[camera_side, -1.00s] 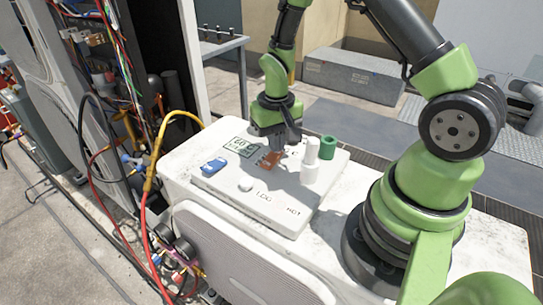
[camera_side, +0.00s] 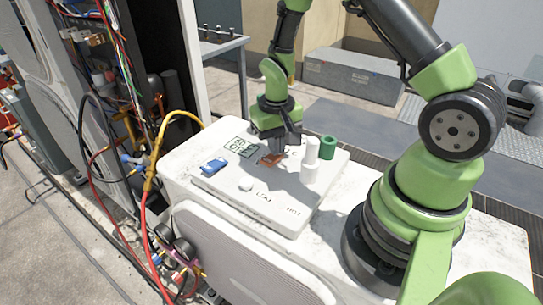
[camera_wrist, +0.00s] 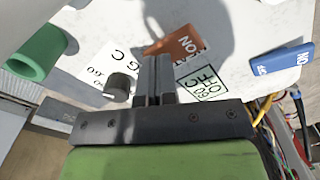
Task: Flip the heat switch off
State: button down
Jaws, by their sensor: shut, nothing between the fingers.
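The orange heat switch (camera_side: 270,160) sits on the white control panel (camera_side: 222,190). In the wrist view the switch (camera_wrist: 165,44) shows an "ON" marking on its right part, beside a partly covered label that seems to read "HEAT". My gripper (camera_side: 277,151) is shut and empty, pointing down just over the switch. In the wrist view its fingertips (camera_wrist: 158,58) overlap the lower edge of the switch and hide part of it. I cannot tell whether they touch it. A blue switch (camera_side: 214,165), also marked "ON" in the wrist view (camera_wrist: 283,60), lies left of it in the side view.
A white upright post (camera_side: 311,152) and a green cylinder (camera_side: 327,147) stand close right of my gripper. A framed label (camera_side: 240,146) lies beside the gripper. Yellow and red hoses (camera_side: 150,175) hang at the left.

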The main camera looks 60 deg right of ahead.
jog(key=shift+r, duration=3.3)
jog(key=shift+r, duration=0.1)
jog(key=s+a+r+t, duration=0.2)
jog(key=r, duration=0.4)
jog(key=s+a+r+t, duration=0.1)
jog(key=s+a+r, duration=0.1)
jog(key=r, duration=0.4)
jog(key=s+a+r+n+t+y, duration=0.2)
jog(key=s+a+r+t, duration=0.2)
jog(key=s+r, duration=0.3)
jog(key=s+a, duration=0.1)
jog(key=s, duration=0.2)
